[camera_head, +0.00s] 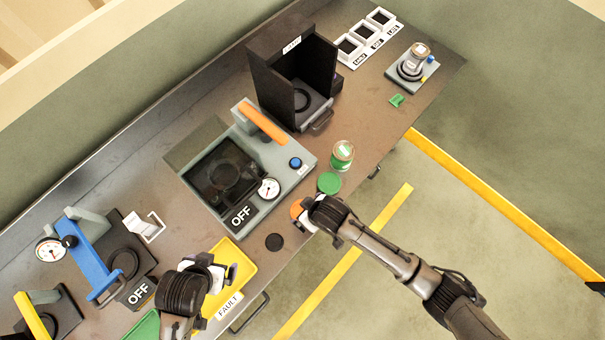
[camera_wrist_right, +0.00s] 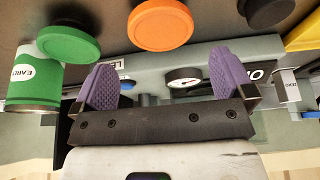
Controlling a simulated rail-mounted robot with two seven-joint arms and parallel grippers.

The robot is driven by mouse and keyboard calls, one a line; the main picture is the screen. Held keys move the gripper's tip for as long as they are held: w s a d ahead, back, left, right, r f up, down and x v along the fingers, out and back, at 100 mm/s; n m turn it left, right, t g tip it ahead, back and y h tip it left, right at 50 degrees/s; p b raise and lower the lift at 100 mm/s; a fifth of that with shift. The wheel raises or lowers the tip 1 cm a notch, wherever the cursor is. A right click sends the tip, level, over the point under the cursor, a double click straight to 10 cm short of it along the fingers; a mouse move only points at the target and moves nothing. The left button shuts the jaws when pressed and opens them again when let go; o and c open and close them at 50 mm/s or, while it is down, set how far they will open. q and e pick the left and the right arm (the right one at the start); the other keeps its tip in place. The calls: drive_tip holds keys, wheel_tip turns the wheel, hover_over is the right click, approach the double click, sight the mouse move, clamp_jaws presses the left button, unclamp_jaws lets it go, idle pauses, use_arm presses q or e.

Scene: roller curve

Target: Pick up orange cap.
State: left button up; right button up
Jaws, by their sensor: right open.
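The orange cap (camera_head: 296,208) lies on the bench near its front edge, partly hidden by my right gripper (camera_head: 308,214). In the right wrist view the orange cap (camera_wrist_right: 160,25) is a flat round disc near the top middle. My right gripper (camera_wrist_right: 166,80) shows two purple fingers spread wide, with nothing between them. The cap appears beyond the fingertips and apart from them. My left gripper (camera_head: 225,278) is over the yellow tray at the lower left; its finger gap is not clear.
A green cap (camera_head: 329,183) and green-labelled jar (camera_head: 342,155) stand on one side of the orange cap, a black cap (camera_head: 274,242) on the other. Behind is a grey machine marked OFF (camera_head: 290,185). The yellow fault tray (camera_head: 240,258) lies to the left.

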drive_tip(key=shift+x, duration=2.8)
drive_tip(key=shift+s, duration=0.15)
drive_tip(key=c, duration=0.7)
